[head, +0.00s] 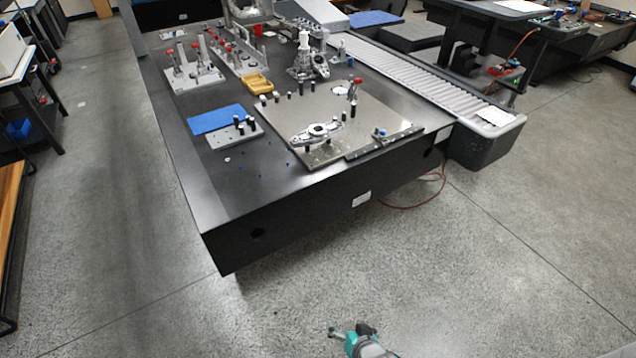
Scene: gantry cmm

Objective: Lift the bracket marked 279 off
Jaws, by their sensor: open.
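A silver bracket (317,131) lies on the metal fixture plate (345,105) near the front of the dark table, with small dark posts around it. Its marking is too small to read, so I cannot tell whether it is 279. A red-topped clamp (353,92) stands behind it to the right, and a small blue-topped piece (380,134) is at the plate's front right. My gripper (350,331) is small at the bottom edge, over the floor, well apart from the table. It is open, and nothing shows between its fingers.
The dark table (240,195) has a bare front left corner. A blue mat (216,119), a grey block with dark pegs (232,135) and a yellow tray (257,84) lie left of the plate. A roller conveyor (430,83) runs along the right. The floor in front is clear.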

